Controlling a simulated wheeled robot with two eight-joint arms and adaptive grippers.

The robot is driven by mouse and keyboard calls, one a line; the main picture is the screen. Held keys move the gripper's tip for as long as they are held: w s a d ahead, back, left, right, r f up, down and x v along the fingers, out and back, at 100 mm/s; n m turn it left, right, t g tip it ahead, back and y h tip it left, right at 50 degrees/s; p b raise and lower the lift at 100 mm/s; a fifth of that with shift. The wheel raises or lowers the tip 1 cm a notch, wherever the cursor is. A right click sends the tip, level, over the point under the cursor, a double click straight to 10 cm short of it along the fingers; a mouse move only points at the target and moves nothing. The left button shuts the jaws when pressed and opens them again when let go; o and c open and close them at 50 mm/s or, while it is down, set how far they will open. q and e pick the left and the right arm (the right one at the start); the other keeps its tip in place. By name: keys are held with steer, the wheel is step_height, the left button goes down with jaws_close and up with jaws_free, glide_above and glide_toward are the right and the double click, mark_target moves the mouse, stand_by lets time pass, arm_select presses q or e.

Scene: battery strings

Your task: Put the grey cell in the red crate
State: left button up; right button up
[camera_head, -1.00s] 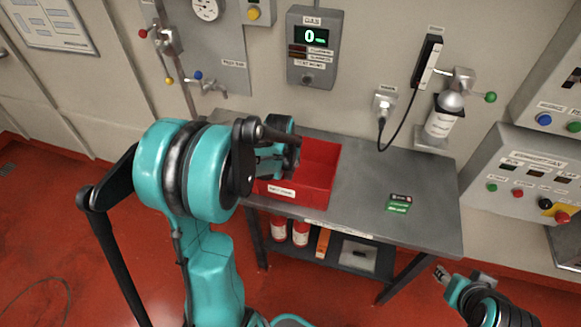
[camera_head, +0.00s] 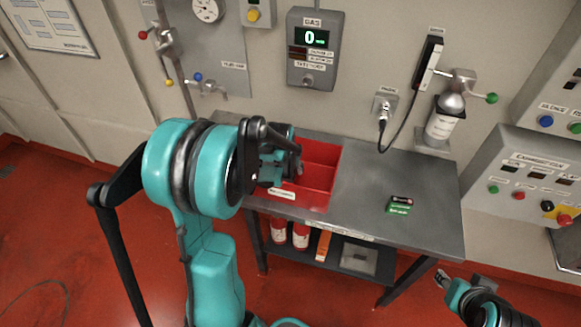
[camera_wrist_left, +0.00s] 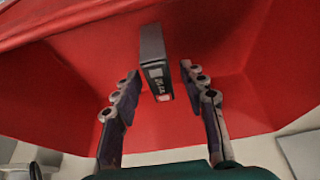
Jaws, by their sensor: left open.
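The red crate (camera_head: 322,184) stands on the left part of the metal table. My left gripper (camera_head: 290,172) is over it, and the arm hides part of the crate. In the left wrist view the gripper (camera_wrist_left: 160,95) is open, its two fingers apart. The grey cell (camera_wrist_left: 151,46), a slim box with a small label on its end, shows between and beyond the fingertips, against the crate's red inside (camera_wrist_left: 85,65). I cannot tell whether it rests on the crate. My right gripper (camera_head: 443,279) is low at the right, too small to tell its state.
A green cell and a dark cell (camera_head: 400,203) lie together on the table (camera_head: 350,215) to the right of the crate. The tabletop around them is clear. Red containers (camera_head: 300,235) stand on the lower shelf. A wall bracket with a bottle (camera_head: 440,125) is behind the table's right end.

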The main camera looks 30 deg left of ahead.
arm_select(q)
steer(key=p+v, duration=0.3)
steer(key=v, duration=0.9)
steer(key=s+d+r+m+t+h, duration=0.1)
steer(key=s+d+r, duration=0.3)
steer(key=s+d, duration=1)
steer(key=shift+s+d+r+m+t, duration=0.15)
steer(key=shift+d+r+m+t, duration=0.15)
steer(key=shift+m+t, duration=0.6)
